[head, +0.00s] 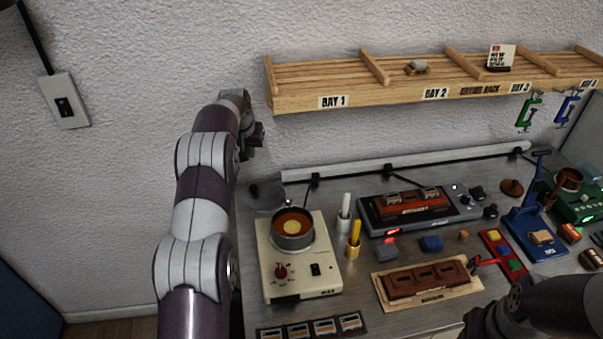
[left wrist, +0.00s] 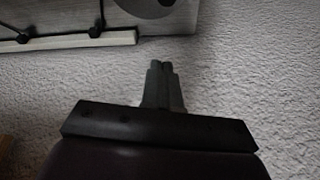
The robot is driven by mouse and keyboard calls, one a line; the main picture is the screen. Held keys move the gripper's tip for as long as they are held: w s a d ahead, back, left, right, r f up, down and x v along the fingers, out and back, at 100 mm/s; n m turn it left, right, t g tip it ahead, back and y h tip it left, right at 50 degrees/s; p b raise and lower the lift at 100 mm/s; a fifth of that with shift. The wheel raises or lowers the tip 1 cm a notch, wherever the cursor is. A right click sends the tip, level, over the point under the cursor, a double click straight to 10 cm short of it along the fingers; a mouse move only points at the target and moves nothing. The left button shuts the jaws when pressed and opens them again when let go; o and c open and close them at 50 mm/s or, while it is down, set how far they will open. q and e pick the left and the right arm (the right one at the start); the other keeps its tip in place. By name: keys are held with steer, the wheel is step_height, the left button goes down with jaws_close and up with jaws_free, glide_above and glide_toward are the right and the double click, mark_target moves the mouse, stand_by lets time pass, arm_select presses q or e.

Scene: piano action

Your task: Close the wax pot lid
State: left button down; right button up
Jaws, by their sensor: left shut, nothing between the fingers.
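The wax pot (head: 292,242) is a round metal pot with orange wax and a paler disc inside, set on a cream heater box with a red knob. Its grey lid (head: 264,195) stands open behind the pot, at the back left. My left gripper (head: 257,137) is above and behind the lid, close to the wall and apart from the lid. In the left wrist view its fingers (left wrist: 162,72) are shut and empty. A grey round part, probably the lid (left wrist: 185,18), shows at the top edge there. My right gripper (head: 487,322) is at the bottom right; its fingers are not clear.
A wooden rack (head: 380,92) on the wall overhangs the bench back. A pale rail (head: 400,161) with a black cable runs along the back. White and yellow sticks (head: 354,238) stand right of the pot. Small blocks (head: 310,328) line the front edge.

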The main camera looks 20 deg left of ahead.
arm_select(q)
steer(key=d, duration=0.1)
steer(key=p, duration=0.3)
glide_above(257, 184)
steer(key=x, duration=0.2)
steer(key=s+x, duration=0.1)
steer(key=x, duration=0.1)
steer(key=shift+f, duration=0.5)
steer(key=f+p, duration=0.1)
steer(key=s+f+p, duration=0.1)
steer(key=p, duration=0.1)
steer(key=f+p, duration=0.1)
steer(key=f, duration=0.1)
steer(key=shift+s+d+p, duration=0.3)
steer(key=shift+p, duration=0.05)
steer(key=shift+s+d+f, duration=0.15)
steer(key=shift+s+f, duration=0.15)
steer(key=shift+s, duration=0.15)
steer(key=shift+f, duration=0.15)
